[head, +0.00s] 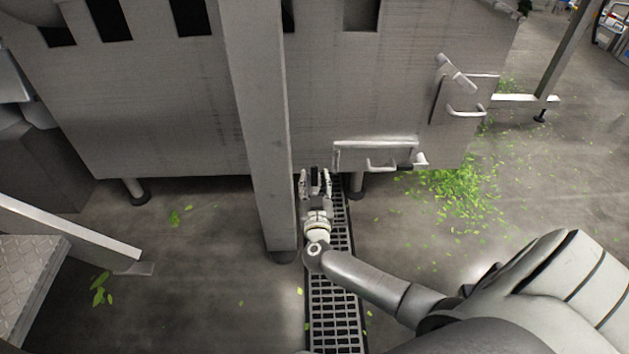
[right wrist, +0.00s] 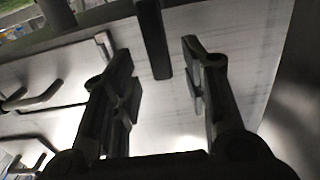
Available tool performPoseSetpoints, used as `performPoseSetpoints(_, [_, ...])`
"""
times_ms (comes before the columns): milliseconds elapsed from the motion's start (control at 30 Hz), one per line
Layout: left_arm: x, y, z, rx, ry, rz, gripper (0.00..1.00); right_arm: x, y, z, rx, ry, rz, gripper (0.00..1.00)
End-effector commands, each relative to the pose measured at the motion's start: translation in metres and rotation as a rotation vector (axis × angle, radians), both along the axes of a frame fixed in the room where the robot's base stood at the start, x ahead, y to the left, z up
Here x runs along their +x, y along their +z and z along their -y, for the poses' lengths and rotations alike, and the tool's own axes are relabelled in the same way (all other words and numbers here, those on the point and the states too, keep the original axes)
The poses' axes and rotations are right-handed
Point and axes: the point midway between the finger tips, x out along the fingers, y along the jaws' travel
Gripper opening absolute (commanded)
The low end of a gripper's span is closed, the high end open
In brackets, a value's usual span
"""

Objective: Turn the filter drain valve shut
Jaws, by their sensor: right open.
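The grey metal washer tank (head: 170,95) fills the upper part of the head view. On its right side are an angled lever (head: 457,73) and a curved handle (head: 466,112). Lower down, a panel (head: 375,146) carries a bar handle (head: 382,167). I cannot tell for sure which part is the filter drain valve. My right gripper (head: 316,177) is open and empty, just left of the low panel and above the floor drain. In the right wrist view, its fingers (right wrist: 163,95) stand apart, with a dark bar-like shape (right wrist: 153,38) beyond them. My left gripper is not in view.
A square post (head: 262,130) stands close to the left of my right gripper. A drain grate (head: 335,305) runs below my arm. Green leaves (head: 462,190) litter the floor at right. A tread-plate step (head: 28,275) is at the lower left.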

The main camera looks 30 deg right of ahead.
Motion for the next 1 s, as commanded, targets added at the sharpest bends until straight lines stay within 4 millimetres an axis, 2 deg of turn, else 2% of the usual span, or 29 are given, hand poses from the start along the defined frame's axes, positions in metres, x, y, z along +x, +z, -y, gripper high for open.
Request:
performPoseSetpoints(33, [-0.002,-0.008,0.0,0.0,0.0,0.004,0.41,0.006,-0.004,0.004,-0.002,0.0,0.001,0.41])
performPoseSetpoints(233, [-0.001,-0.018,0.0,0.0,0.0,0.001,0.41,0.021,-0.001,0.013,-0.001,0.0,0.0,0.41])
performPoseSetpoints(633, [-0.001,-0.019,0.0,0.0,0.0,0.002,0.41,0.025,0.0,0.016,0.0,0.0,-0.001,0.41])
performPoseSetpoints(933, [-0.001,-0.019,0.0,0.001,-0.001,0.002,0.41,0.025,0.0,0.015,0.001,0.0,-0.001,0.03])
performPoseSetpoints(1000, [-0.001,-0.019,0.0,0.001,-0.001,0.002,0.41,0.025,0.0,0.015,0.0,0.0,-0.001,0.0])
